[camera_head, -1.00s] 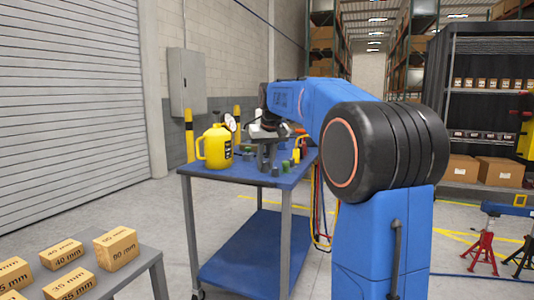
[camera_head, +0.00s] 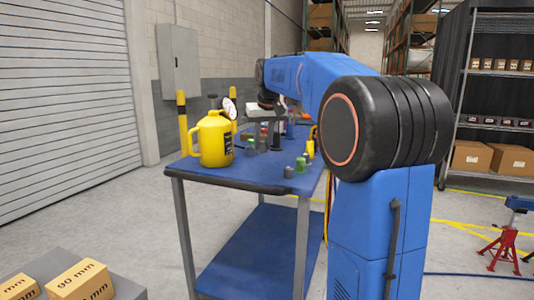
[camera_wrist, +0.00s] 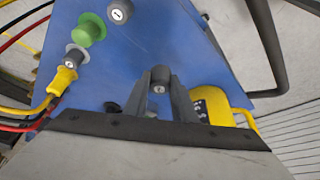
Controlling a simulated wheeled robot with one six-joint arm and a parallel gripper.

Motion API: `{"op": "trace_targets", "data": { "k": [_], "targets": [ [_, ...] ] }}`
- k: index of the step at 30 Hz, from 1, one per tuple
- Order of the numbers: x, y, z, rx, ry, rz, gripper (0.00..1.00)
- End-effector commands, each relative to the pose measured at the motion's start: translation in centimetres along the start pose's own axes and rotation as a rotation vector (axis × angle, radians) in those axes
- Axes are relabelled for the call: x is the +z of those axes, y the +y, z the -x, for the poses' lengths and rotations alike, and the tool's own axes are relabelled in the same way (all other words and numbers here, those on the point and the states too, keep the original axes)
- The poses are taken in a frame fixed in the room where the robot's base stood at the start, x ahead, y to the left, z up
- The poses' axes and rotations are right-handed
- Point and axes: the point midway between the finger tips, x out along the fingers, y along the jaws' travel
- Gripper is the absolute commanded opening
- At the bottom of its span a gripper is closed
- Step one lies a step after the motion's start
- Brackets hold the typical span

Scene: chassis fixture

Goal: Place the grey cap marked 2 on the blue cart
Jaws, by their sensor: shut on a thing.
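My gripper (camera_wrist: 160,92) is shut on a dark grey cap (camera_wrist: 159,76) with a small pale mark; I cannot read its digit. In the wrist view the cap sits between the fingertips over the blue cart top (camera_wrist: 150,45); I cannot tell whether it touches the top. In the head view my gripper (camera_head: 266,116) is above the far part of the blue cart (camera_head: 215,174), and the held cap is not clearly visible. Another dark grey cap (camera_wrist: 120,11) with a pale mark stands on the cart.
A yellow jug (camera_head: 213,140) stands at the cart's left, with a gauge (camera_head: 228,108) behind it. A green cap (camera_wrist: 89,30), a grey cap (camera_wrist: 76,56) and a yellow connector (camera_wrist: 62,80) are on the cart. Marked boxes (camera_head: 80,279) lie front left.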

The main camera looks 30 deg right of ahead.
Motion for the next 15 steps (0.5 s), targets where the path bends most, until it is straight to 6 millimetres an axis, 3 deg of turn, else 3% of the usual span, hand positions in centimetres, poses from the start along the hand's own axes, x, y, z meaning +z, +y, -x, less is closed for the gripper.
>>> {"op": "trace_targets", "data": {
  "k": [6, 15],
  "targets": [
    [1.3, 0.0, -3.1, 0.000, -0.001, 0.000, 0.00],
    [2.2, 0.0, -5.1, 0.000, -0.002, 0.000, 0.00]
  ]
}}
